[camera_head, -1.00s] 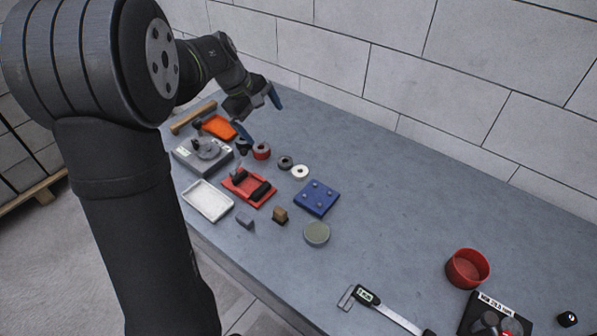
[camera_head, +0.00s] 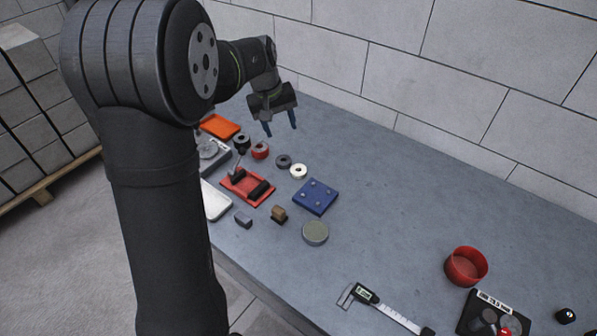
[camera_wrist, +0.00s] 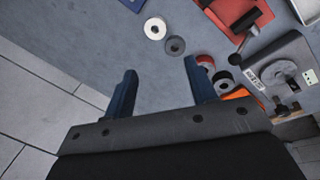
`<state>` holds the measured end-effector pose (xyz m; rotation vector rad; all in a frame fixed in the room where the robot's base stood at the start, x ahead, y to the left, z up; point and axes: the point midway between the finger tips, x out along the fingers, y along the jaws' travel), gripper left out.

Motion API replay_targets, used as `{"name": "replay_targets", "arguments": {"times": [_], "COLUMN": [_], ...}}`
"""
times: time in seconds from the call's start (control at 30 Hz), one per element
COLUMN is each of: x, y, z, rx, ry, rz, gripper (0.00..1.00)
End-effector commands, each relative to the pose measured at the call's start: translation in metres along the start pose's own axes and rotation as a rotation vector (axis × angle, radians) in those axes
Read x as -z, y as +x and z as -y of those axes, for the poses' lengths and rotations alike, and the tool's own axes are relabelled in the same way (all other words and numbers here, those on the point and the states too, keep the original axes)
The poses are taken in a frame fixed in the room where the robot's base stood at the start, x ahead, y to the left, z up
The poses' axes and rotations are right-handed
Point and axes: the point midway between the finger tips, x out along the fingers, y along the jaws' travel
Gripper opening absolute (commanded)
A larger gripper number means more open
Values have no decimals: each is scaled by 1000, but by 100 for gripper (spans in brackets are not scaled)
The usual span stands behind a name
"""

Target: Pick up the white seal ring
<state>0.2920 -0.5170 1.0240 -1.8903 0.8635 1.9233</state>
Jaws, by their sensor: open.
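The white seal ring (camera_head: 299,171) lies flat on the grey bench, beside a dark grey ring (camera_head: 284,161). In the wrist view the white ring (camera_wrist: 155,28) is near the top, beyond the fingertips, with the dark ring (camera_wrist: 175,45) just right of it. My gripper (camera_head: 281,130) is open and empty, above the bench behind the rings. Its two blue fingers (camera_wrist: 160,68) point toward the rings in the wrist view. The fingers are apart from the white ring.
A red ring (camera_head: 260,151) and a black ring (camera_head: 242,142) stand left of the dark ring. A blue pegged plate (camera_head: 315,197) is close in front of the white ring. A red fixture (camera_head: 247,187) is left. The bench to the right is mostly clear up to a red cup (camera_head: 466,266).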

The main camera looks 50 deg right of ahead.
Motion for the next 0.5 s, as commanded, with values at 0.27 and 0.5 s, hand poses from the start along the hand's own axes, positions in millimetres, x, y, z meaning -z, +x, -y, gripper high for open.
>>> {"name": "replay_targets", "arguments": {"times": [0.27, 0.5], "x": [-6, -5], "y": [24, 59], "z": [-36, -33], "rx": [145, 155], "ry": [498, 530], "rz": [-13, -10], "gripper": [52, 52]}}
